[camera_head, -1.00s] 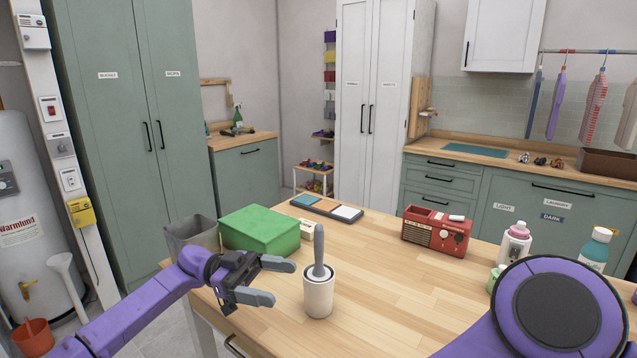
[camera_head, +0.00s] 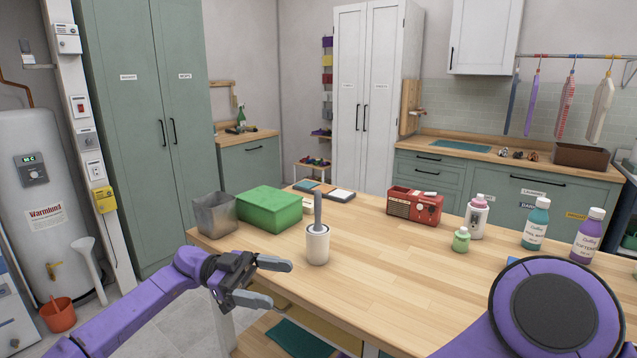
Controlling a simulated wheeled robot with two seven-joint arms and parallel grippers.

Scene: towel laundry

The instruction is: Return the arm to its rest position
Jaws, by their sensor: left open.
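My left gripper (camera_head: 275,282) is open and empty, with its two grey fingers pointing right. It is in front of the wooden table's (camera_head: 390,278) near left edge, left of and nearer than the lint roller. The white lint roller (camera_head: 318,245) stands upright on the table with its grey handle up, apart from the fingers. Part of my right arm (camera_head: 555,310) shows at the bottom right as a purple and black link; its gripper is out of the picture.
Bottles, including a teal one (camera_head: 536,225) and a purple one (camera_head: 588,236), stand at the right. The table's middle is clear.

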